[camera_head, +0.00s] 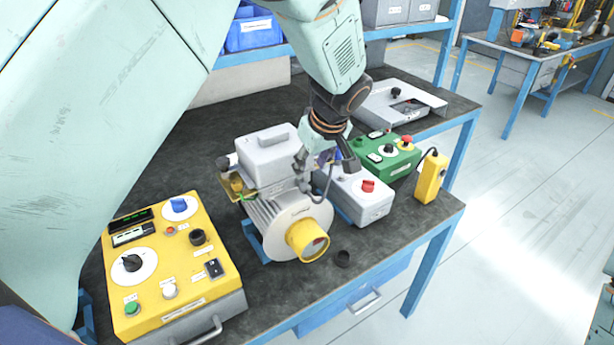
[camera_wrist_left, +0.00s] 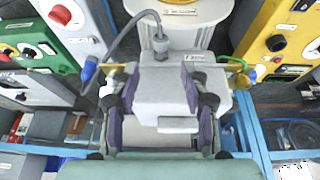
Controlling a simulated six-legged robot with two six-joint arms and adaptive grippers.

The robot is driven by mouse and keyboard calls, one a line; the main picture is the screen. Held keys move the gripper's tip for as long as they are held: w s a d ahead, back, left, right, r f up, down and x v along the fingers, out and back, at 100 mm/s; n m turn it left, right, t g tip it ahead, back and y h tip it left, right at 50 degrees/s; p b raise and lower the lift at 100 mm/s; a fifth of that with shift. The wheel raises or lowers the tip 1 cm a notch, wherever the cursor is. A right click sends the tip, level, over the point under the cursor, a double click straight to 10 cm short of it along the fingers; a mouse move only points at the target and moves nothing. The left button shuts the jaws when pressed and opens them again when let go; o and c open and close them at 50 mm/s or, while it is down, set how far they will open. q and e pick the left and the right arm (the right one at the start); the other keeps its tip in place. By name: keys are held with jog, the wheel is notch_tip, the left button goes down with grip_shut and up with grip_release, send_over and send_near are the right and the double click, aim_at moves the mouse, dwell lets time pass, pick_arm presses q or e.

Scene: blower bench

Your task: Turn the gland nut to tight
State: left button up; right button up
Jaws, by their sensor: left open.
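A grey gland nut (camera_wrist_left: 160,44) sits at the front face of the grey terminal box (camera_wrist_left: 160,88) on the blower, with a grey cable (camera_wrist_left: 122,28) looping from it to the left. My left gripper (camera_wrist_left: 159,92) is open, with its purple-padded fingers on either side of the terminal box in the wrist view. Its fingertips are short of the gland nut, and I cannot tell whether they touch the box. In the head view the gripper (camera_head: 305,172) hangs beside the box (camera_head: 268,150) and hides the nut. My right gripper is in neither view.
A yellow control panel (camera_head: 170,262) stands left of the blower (camera_head: 290,225). A grey box with a red knob (camera_head: 362,195) and a green box (camera_head: 392,160) stand close on the right.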

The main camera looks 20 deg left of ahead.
aim_at(305, 184)
pick_arm(q)
jog(key=x, duration=0.6)
jog(key=shift+f, duration=0.3)
jog(key=shift+a+f, duration=0.2)
jog(key=shift+f, duration=0.25)
jog(key=shift+d, duration=0.1)
jog(key=shift+w+f, duration=0.1)
jog(key=shift+w, duration=0.05)
jog(key=shift+c, duration=1.2)
grip_shut()
